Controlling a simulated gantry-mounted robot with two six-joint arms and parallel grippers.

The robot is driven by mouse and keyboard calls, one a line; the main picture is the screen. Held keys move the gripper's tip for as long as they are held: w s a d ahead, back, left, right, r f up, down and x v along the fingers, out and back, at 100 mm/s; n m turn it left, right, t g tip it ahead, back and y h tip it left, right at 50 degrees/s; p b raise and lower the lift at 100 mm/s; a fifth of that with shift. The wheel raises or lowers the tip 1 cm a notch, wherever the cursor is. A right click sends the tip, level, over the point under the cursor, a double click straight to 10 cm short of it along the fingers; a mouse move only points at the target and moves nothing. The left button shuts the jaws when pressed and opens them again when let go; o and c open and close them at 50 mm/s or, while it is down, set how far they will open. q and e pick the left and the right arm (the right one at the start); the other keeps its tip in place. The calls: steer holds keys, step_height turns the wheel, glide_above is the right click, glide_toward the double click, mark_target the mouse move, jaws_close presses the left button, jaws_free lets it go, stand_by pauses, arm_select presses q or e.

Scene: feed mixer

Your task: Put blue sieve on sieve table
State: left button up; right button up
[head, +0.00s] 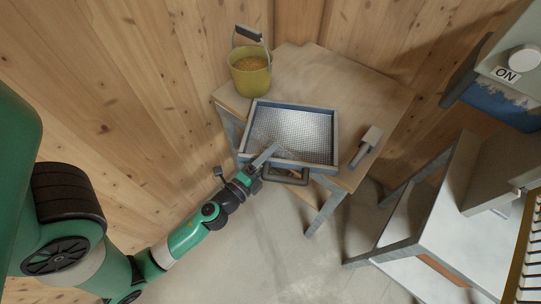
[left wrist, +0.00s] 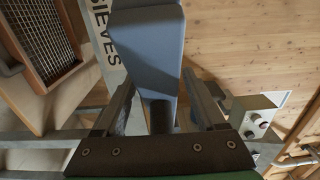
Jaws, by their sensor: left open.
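The blue sieve (head: 297,107), a square tray with blue inner walls and a pale mesh, appears to lie on the wooden table (head: 345,88); its dark loop handle (head: 288,180) sticks out past the near edge. My left gripper (head: 259,165) is at the sieve's near left corner, left of the handle. In the left wrist view my left gripper (left wrist: 158,105) has its fingers apart. A grey-blue tapered piece (left wrist: 148,45) shows between and above them; I cannot tell what it belongs to. A grey strip there reads "SIEVES" (left wrist: 105,38), beside a brown-framed mesh (left wrist: 40,40).
A yellow bucket (head: 251,80) of grain stands at the table's back left. A small tool (head: 366,142) lies right of the sieve. At right are a grey bench (head: 450,215) and a machine marked "ON" (head: 507,74). Bare floor (head: 250,250) lies in front.

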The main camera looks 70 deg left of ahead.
arm_select(q)
steer(key=shift+r+p, duration=0.3)
steer(key=b+v, duration=0.6)
steer(key=v, duration=0.5)
steer(key=shift+s+d+f, duration=0.2)
steer(key=shift+d+f, duration=0.1)
steer(key=shift+s+r, duration=0.1)
steer(key=shift+s, duration=0.2)
steer(key=shift+c, duration=0.2)
